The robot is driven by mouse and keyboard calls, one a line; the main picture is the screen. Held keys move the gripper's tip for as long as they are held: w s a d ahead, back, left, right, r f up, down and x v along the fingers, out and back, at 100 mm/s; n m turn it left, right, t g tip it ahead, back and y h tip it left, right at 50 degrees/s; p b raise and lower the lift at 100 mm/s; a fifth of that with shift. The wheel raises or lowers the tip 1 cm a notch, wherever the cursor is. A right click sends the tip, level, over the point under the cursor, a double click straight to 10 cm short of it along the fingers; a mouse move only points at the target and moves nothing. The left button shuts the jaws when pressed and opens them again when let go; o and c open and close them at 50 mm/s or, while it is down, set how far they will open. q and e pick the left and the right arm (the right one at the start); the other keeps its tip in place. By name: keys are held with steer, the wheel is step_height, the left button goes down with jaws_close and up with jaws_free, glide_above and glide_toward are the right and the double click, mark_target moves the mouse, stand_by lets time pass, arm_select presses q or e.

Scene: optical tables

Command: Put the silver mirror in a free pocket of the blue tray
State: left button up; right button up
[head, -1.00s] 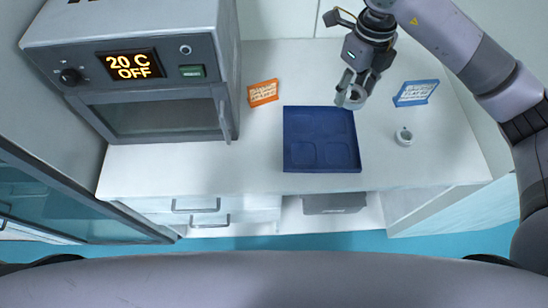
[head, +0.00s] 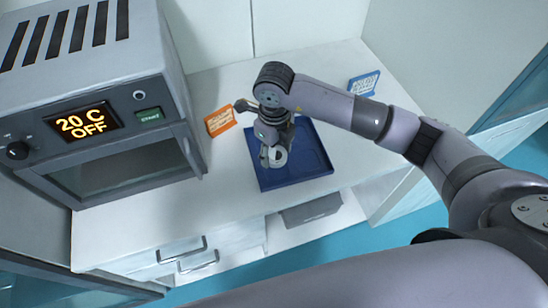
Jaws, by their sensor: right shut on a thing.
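The blue tray (head: 316,166) lies on the white table, its right and front parts showing. My right gripper (head: 271,155) is over the tray's left part, pointing down and shut on a small round pale grey piece, which I take for the silver mirror (head: 279,157). The mirror appears tilted, its round face partly showing. I cannot tell whether it touches the tray floor. The gripper and wrist hide the tray's back-left pockets; no object shows in the visible part. My left gripper is out of view.
An oven-like box (head: 105,120) reading "20 C OFF" stands left of the tray. My right arm crosses above the table. Bare table (head: 215,195) lies left of the tray.

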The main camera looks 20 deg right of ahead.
mark_target(274, 161)
steer(key=shift+f, duration=0.75)
step_height(274, 161, down, 3)
steer(key=shift+f+p, duration=0.2)
steer(key=shift+p, duration=0.3)
steer(key=shift+f, duration=0.3)
steer(key=shift+f, duration=0.2)
steer(key=o, duration=1.3)
steer(key=shift+r, duration=0.15)
